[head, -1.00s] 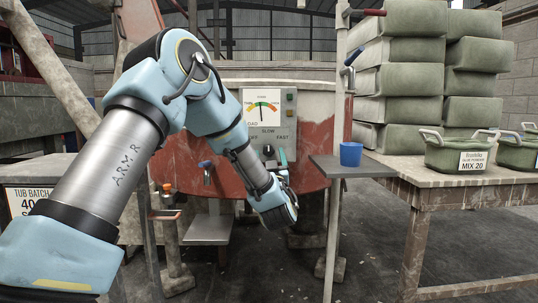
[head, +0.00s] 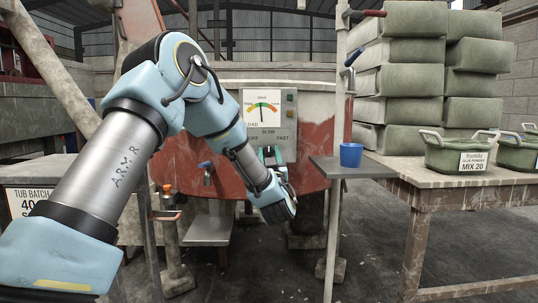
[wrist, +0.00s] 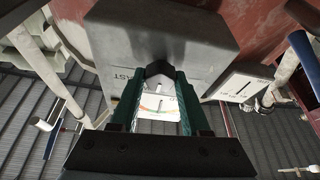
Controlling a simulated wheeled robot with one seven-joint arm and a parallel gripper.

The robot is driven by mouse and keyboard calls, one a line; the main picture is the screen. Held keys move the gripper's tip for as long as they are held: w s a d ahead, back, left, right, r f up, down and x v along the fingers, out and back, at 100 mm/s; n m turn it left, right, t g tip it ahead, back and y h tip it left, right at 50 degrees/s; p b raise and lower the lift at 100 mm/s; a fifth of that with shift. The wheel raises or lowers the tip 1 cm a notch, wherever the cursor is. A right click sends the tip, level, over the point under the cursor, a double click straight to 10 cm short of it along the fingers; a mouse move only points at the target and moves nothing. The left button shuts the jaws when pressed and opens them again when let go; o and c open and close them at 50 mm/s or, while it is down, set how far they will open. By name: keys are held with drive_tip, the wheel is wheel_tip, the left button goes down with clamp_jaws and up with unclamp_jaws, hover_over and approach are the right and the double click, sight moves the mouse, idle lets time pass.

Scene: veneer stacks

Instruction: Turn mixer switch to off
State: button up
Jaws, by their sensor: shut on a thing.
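The grey mixer control box (head: 284,124) hangs on the red and white mixer drum. It carries a load gauge (head: 263,106) and the words OFF, SLOW and FAST around the switch; OFF is partly readable. My gripper (head: 271,153) reaches the lower front of the box and covers the switch in the head view. In the wrist view the black switch knob (wrist: 159,70) sits between the tips of my gripper's green fingers (wrist: 162,80), which are shut on it. The gauge also shows between the fingers. Which word the knob points to is hidden.
A blue cup (head: 350,154) stands on a small grey shelf (head: 372,169) right of the box. Green tubs (head: 458,154) stand on a bench at right before stacked grey-green blocks (head: 405,80). A blue-handled valve (head: 206,168) is left of my gripper.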

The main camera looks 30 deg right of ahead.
clamp_jaws()
drive_tip(key=shift+f+n+b, duration=0.1)
drive_tip(key=shift+n+b, duration=0.2)
drive_tip(key=shift+n, duration=0.1)
drive_tip(key=n+y+b, duration=0.2)
drive_tip(key=n, duration=0.1)
drive_tip(key=shift+n+t, duration=0.3)
drive_tip(key=shift+n, duration=0.1)
drive_tip(key=n+y+b, duration=0.1)
drive_tip(key=n+y, duration=0.1)
drive_tip(key=n, duration=0.1)
drive_tip(key=n+y+b, duration=0.1)
drive_tip(key=n, duration=0.3)
drive_tip(key=shift+d+g+y+b, duration=0.1)
drive_tip(key=shift+g+y+b, duration=0.25)
drive_tip(key=shift+g+y, duration=0.05)
drive_tip(key=shift+n, duration=0.5)
drive_tip(key=o, duration=0.9)
unclamp_jaws()
